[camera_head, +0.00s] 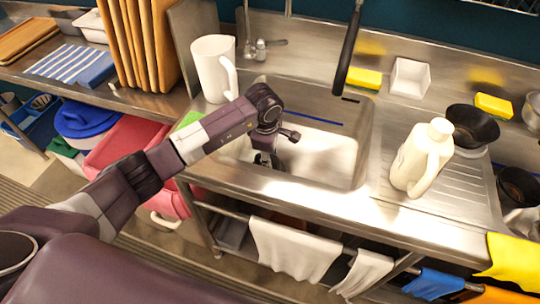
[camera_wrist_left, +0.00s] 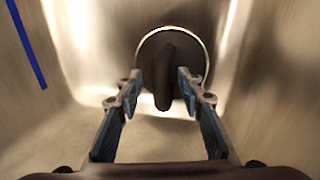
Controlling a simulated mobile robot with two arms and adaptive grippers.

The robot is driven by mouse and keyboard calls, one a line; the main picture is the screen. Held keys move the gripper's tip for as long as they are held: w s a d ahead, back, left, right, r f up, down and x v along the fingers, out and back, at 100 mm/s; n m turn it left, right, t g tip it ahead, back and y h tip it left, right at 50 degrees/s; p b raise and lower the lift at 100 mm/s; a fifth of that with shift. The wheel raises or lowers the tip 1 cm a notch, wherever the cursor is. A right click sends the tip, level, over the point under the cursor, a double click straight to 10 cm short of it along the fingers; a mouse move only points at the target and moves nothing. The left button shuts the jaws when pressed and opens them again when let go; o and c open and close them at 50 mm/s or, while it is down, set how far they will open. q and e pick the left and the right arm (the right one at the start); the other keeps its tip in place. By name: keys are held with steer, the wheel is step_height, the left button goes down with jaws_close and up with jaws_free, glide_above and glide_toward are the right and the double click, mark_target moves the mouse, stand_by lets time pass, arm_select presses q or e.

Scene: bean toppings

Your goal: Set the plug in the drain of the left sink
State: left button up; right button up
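The sink (camera_head: 340,150) is a steel basin, and my left arm reaches down into it. My left gripper (camera_head: 266,162) is low in the basin. In the left wrist view its two fingers (camera_wrist_left: 160,88) are spread, with a gap on both sides of the dark upright handle of the plug (camera_wrist_left: 166,75). The plug's dark round disc lies inside a bright metal ring, which looks like the drain rim (camera_wrist_left: 207,58). I cannot tell how deeply it is seated. The plug is hidden behind the gripper in the head view. My right gripper is not in view.
A white pitcher (camera_head: 213,68) stands at the sink's left rim, and a white jug (camera_head: 420,158) stands on the drainboard at right. A faucet (camera_head: 262,45) is behind the basin. The basin's right half is clear.

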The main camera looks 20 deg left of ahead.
arm_select(q)
step_height(320, 180, up, 12)
steer(key=s, duration=0.2)
steer(key=shift+s, duration=0.2)
steer(key=shift+f, duration=0.1)
stand_by(0.3)
